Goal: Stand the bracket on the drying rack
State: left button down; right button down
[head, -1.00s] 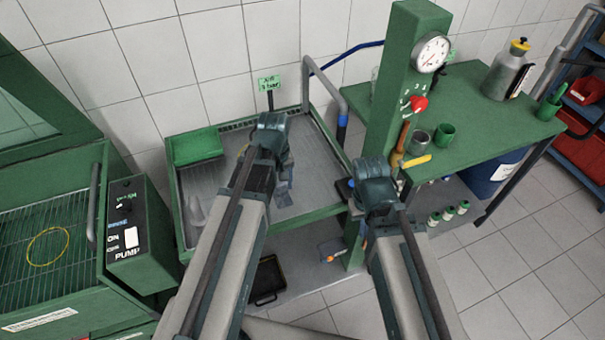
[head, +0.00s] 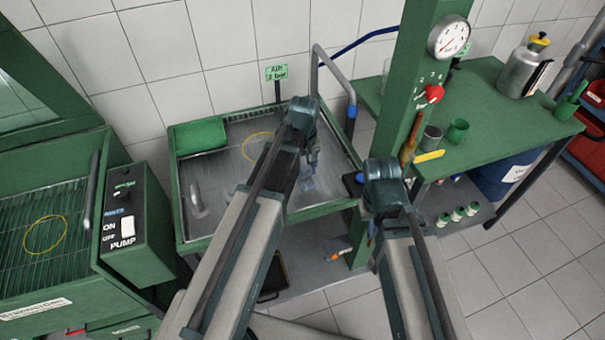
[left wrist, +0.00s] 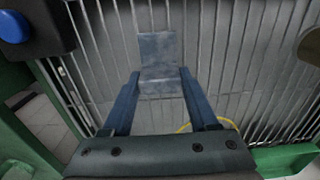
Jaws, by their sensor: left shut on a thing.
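My left gripper (left wrist: 158,100) is shut on the grey bracket (left wrist: 160,60), an L-shaped plate, which shows between its fingers in the left wrist view. Grey slats (left wrist: 235,60) lie behind the bracket. In the head view the left gripper (head: 308,170) is over the right part of the green-rimmed tray (head: 190,243), and the bracket is hard to make out there. I cannot tell whether the bracket touches the slats. My right gripper (head: 388,215) is in front of the green post, right of the tray; its fingers are hidden.
A yellow ring (head: 257,147) lies on the tray. A green block (head: 201,136) is at its back left, and a bent pipe (head: 335,80) rises behind it. A green post (head: 425,60) with a gauge (head: 448,36) stands right. A pump box (head: 133,230) stands left.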

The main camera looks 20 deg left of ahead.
aim_at(305, 169)
pick_arm(q)
jog(key=shift+d+r, duration=0.1)
jog(key=shift+d, duration=0.1)
jog(key=shift+a+f, duration=0.1)
jog(key=shift+f, duration=0.1)
jog(key=shift+c, duration=0.8)
grip_release()
jog(key=shift+r, duration=0.1)
notch_tip(305, 169, up, 12)
jog(key=p, duration=1.2)
jog(key=s+d+m+y, duration=0.1)
jog(key=s+d+m, duration=0.9)
jog(key=s, duration=0.5)
jog(key=shift+s+r+m, duration=0.15)
jog(key=shift+m, duration=0.15)
jog(key=shift+d, duration=0.1)
